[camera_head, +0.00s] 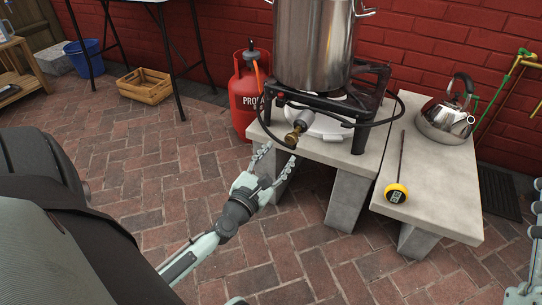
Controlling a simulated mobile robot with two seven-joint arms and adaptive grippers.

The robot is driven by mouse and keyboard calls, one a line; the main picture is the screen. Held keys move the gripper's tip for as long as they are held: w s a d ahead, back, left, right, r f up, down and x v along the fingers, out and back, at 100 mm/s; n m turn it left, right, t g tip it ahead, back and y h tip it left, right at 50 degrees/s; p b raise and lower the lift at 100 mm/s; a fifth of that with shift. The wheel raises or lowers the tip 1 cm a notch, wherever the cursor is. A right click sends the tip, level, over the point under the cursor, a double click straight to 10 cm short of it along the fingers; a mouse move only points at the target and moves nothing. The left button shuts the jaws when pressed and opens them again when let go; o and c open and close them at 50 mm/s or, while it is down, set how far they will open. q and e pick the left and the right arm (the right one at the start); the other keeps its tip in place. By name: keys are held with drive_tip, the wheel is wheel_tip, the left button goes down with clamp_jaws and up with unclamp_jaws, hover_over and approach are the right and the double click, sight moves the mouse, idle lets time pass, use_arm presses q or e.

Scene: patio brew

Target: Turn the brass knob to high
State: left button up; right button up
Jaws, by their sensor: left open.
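The brass knob (291,138) sticks out at the front of the black gas burner (325,105), over the near edge of the grey slab. A dark cylindrical part is just behind it. The knob's setting is too small to read. My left gripper (279,155) is open and empty, just below the knob, with its fingers pointing up toward it. The fingertips look close to the knob, but I cannot tell whether they touch it. Part of my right gripper (537,225) shows at the right edge, cut off by the frame.
A large steel pot (314,45) stands on the burner. A red propane cylinder (244,100) stands to its left, and a black hose curves around the burner's right side. A kettle (452,103) and a yellow-ended tool (396,192) are on the right slab. The brick floor in front is clear.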

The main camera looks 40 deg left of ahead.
use_arm(q)
drive_tip(key=v, duration=0.4)
idle(0.4)
